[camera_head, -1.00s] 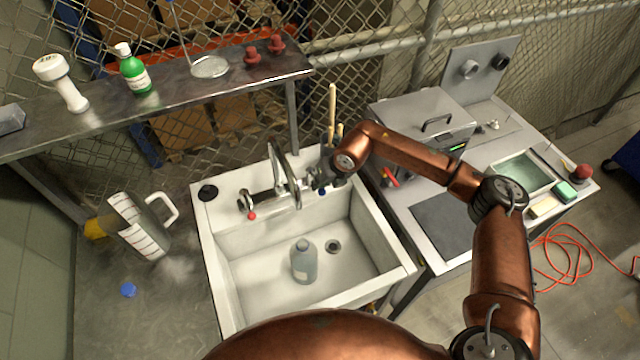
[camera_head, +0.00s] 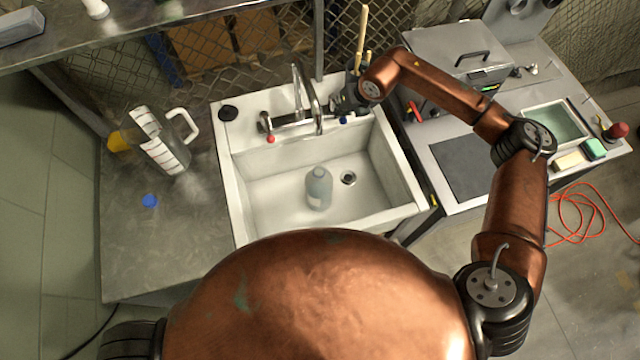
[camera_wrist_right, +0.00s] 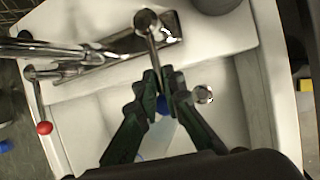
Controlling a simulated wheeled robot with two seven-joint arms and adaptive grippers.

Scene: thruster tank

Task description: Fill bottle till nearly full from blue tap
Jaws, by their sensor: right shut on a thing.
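The grey-blue bottle (camera_head: 319,190) stands upright in the white sink (camera_head: 262,205), left of the drain. Its fill level is unclear, and I cannot make out a water stream. The chrome faucet (camera_head: 318,118) is at the sink's back, with a red tap (camera_head: 270,139) on its left and the blue tap (camera_head: 343,120) on its right. My right gripper (camera_head: 346,106) is at the blue tap. In the right wrist view its fingers (camera_wrist_right: 163,90) are closed on the blue tap, whose blue end (camera_wrist_right: 164,106) shows between them. My left gripper is out of view.
A blue cap (camera_head: 150,201) and a large measuring jug (camera_head: 160,145) are on the metal surface left of the sink. Upright wooden sticks (camera_head: 361,40) stand behind my right gripper. A workbench with a metal box (camera_head: 458,62) is to the right.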

